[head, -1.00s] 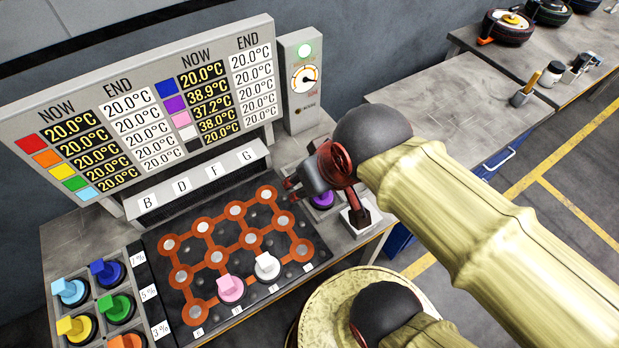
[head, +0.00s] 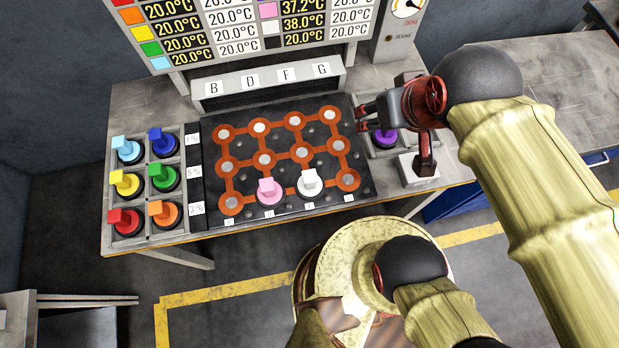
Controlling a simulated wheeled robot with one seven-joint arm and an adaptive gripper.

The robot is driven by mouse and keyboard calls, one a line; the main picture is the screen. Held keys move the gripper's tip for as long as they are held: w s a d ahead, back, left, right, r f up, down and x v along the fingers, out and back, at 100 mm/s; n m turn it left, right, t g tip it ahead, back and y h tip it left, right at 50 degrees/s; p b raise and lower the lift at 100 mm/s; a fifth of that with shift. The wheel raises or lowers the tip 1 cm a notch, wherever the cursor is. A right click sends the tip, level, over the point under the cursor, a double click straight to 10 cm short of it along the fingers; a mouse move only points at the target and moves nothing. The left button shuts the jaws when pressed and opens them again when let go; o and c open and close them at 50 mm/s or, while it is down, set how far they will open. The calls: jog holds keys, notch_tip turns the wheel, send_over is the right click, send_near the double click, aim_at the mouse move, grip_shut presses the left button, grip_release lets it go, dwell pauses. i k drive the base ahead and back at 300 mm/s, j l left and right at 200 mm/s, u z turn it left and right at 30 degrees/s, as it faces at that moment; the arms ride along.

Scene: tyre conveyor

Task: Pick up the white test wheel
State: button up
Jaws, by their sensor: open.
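The white test wheel (head: 309,182) stands on the front row of the dark board (head: 217,180) with the orange linked track, right of the pink test wheel (head: 268,190). My gripper (head: 364,113) is open and empty above the board's back right edge. It is to the right of and behind the white wheel, clearly apart from it. Its fingers point left. Nothing hides the white wheel.
A rack (head: 139,240) at the left holds several coloured wheels. A purple wheel (head: 386,138) stands right of the board, under my gripper. A display panel (head: 188,60) and a label ledge (head: 262,86) rise behind the board.

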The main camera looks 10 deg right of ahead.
aim_at(310, 186)
jog(key=u, duration=0.8)
jog(key=k+l+z, duration=0.15)
jog(key=l+z, duration=0.15)
jog(key=k+l+z, duration=0.1)
jog(key=l+z, duration=0.2)
